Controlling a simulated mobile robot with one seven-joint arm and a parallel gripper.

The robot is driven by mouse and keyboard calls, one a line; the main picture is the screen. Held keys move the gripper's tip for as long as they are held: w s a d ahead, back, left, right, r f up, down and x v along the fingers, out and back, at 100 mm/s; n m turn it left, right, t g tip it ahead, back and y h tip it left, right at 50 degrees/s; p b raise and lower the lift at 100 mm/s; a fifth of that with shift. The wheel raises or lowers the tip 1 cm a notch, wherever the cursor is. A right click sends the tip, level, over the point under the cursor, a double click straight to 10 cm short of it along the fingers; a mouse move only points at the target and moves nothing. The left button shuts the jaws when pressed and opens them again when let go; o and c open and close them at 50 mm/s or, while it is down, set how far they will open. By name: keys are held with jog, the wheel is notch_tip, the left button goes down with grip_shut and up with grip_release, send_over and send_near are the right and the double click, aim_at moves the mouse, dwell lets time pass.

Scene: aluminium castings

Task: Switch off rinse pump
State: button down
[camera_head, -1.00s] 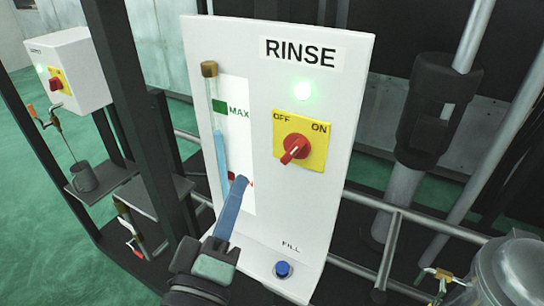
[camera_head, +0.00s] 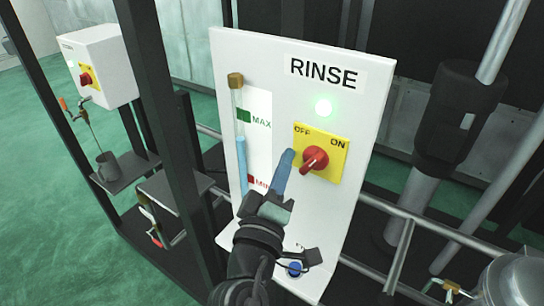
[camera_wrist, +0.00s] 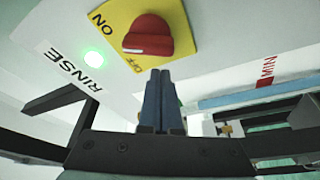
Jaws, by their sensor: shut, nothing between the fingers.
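The rinse pump switch is a red rotary knob (camera_head: 315,159) on a yellow plate (camera_head: 336,165) marked OFF at upper left and ON at upper right. Its handle is slanted, with the upper end toward ON. A green lamp (camera_head: 323,107) above it is lit. My gripper (camera_head: 287,153) is shut and empty, with its blue fingertips just left of the knob, by the plate's left edge. In the wrist view the shut fingertips (camera_wrist: 160,74) point at the OFF side of the knob (camera_wrist: 149,35), very close to it. I cannot tell whether they touch.
The white RINSE panel (camera_head: 350,215) also carries a level tube (camera_head: 240,150) with MAX and MIN marks, and a blue FILL button (camera_head: 295,269) below. Another white box (camera_head: 105,65) with a red switch stands at left. Dark posts and metal pipes surround the panel.

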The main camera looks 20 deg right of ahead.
aim_at(299, 173)
jog(key=shift+s+d+f, duration=0.4)
jog(key=shift+s+d, duration=0.1)
jog(key=shift+s, duration=0.15)
jog(key=shift+r+p, duration=0.1)
jog(key=shift+p, duration=0.45)
jog(key=shift+n+p, duration=0.35)
jog(key=shift+n, duration=0.15)
jog(key=shift+n+y+p, duration=0.3)
jog(key=shift+n+p, duration=0.05)
jog(key=shift+n, duration=0.05)
jog(key=shift+f+n+g+y+p, duration=0.2)
jog(key=shift+n+g+y+p, duration=0.2)
jog(key=shift+n+p, duration=1.65)
jog(key=shift+s+d+f+m+p, duration=0.1)
jog(key=shift+s+f+m+p, duration=0.2)
jog(key=shift+p, duration=0.8)
jog(key=shift+d+f+n+g+y+p, duration=0.1)
jog(key=shift+n+g+y+p, duration=0.25)
jog(key=shift+n+p, duration=0.9)
jog(key=shift+s+d+f, duration=0.1)
jog(key=shift+f, duration=0.05)
